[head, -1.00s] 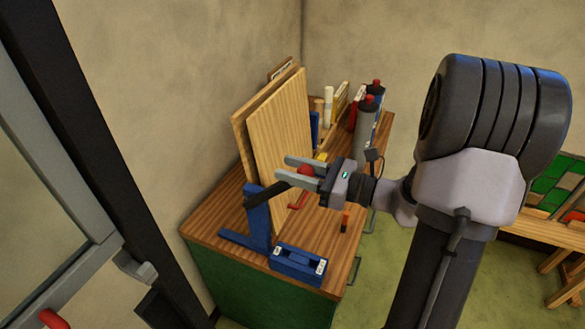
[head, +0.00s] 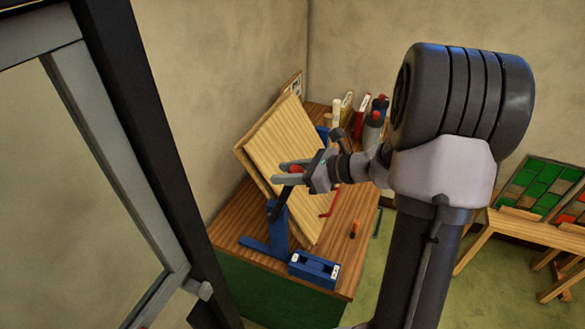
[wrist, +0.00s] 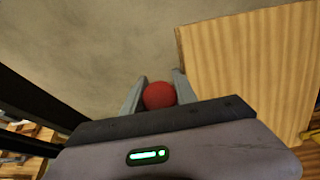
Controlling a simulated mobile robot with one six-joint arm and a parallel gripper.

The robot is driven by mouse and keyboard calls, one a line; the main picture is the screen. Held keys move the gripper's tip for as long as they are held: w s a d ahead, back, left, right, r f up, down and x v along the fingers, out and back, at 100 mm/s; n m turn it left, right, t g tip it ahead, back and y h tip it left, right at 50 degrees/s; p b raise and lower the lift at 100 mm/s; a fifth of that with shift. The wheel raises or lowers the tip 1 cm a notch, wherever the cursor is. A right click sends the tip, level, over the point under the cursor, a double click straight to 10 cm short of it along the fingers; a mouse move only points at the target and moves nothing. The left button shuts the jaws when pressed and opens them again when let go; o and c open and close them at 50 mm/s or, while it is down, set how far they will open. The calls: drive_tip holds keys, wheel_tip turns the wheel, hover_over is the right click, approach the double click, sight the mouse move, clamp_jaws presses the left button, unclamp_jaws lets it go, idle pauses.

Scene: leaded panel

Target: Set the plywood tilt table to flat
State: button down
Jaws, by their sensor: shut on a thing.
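The plywood tilt table (head: 288,172) stands on a blue metal stand (head: 279,228) on the wooden-topped cabinet in the head view. Its board leans steeply, not flat. A dark lever with a red ball knob (wrist: 159,95) sits at the near side of the board. My gripper (head: 290,174) is shut on the red knob, with one finger on each side of it in the wrist view. The board's pale face (wrist: 255,70) fills the right of the wrist view. My fingers hide part of the knob in the head view.
A blue block with white labels (head: 314,268) sits at the cabinet's front edge. Bottles and tubes (head: 371,130) stand at the back right. A small orange-and-black item (head: 354,229) lies right of the stand. A glazed door frame (head: 120,150) is close on the left.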

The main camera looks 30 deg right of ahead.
drive_tip(key=w+a+f+g+h+p, duration=0.1)
drive_tip(key=w+a+f+g+p, duration=0.1)
drive_tip(key=w+a, duration=0.4)
drive_tip(key=w+a+f+g+h+p, duration=0.2)
drive_tip(key=w+a+f+p, duration=0.2)
drive_tip(key=w, duration=0.5)
drive_tip(key=shift+a+f+g+p, duration=0.3)
drive_tip(key=shift+a+p, duration=0.75)
drive_tip(key=shift+p, duration=0.35)
drive_tip(key=c, duration=1)
unclamp_jaws()
drive_tip(key=shift+d+r+h, duration=0.1)
drive_tip(key=shift+r+h, duration=0.05)
drive_tip(key=shift+h, duration=0.15)
drive_tip(key=shift+w, duration=0.1)
